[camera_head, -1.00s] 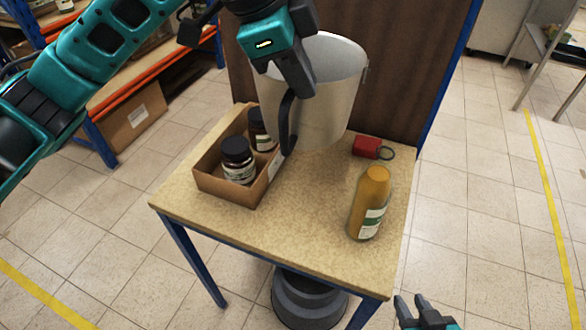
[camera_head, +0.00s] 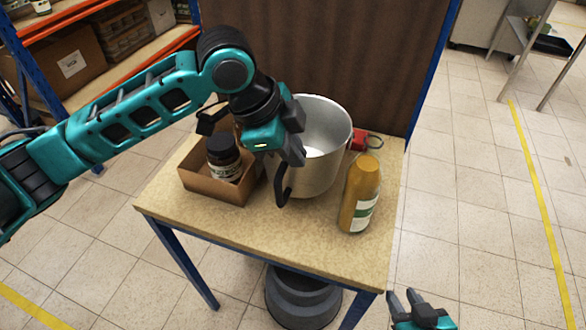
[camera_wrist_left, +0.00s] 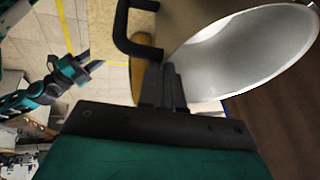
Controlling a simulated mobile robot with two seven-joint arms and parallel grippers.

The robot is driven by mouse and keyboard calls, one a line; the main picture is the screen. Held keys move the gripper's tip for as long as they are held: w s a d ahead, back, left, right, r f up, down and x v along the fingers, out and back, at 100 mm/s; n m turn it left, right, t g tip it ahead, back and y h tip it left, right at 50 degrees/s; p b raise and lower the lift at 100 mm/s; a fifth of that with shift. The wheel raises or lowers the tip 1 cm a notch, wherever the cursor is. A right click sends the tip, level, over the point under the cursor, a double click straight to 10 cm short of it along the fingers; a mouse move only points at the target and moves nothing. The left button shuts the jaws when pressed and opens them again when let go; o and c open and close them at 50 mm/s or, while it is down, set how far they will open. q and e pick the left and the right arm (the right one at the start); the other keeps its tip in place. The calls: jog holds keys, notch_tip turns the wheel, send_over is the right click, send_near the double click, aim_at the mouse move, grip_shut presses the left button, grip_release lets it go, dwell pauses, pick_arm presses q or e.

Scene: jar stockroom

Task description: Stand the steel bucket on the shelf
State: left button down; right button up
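The steel bucket (camera_head: 322,160) is upright over the back middle of a speckled-top table (camera_head: 250,232), which has blue legs and a brown back panel. I cannot tell whether its base touches the top. My left gripper (camera_head: 292,148) is shut on the bucket at its near left side, by the rim. The bucket's black handle (camera_head: 283,187) hangs in front. In the left wrist view, the fingers (camera_wrist_left: 165,85) are close together beside the bucket's wall (camera_wrist_left: 240,55). My right gripper (camera_head: 402,295) is open and empty, low beyond the table's front right corner.
An open cardboard box (camera_head: 215,186) with a dark-lidded jar (camera_head: 223,158) stands left of the bucket. A yellow-orange bottle (camera_head: 360,195) stands close on the right. A red object (camera_head: 360,140) lies behind it. The tabletop's front is clear. Orange-edged racks (camera_head: 120,80) stand at left.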

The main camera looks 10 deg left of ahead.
pick_arm(q)
jog(key=shift+f, duration=2.05)
jog(key=c, duration=1.7)
grip_release()
jog(key=shift+f, duration=0.2)
jog(key=o, duration=0.4)
jog(key=shift+r+b, duration=0.1)
jog(key=shift+b, duration=0.2)
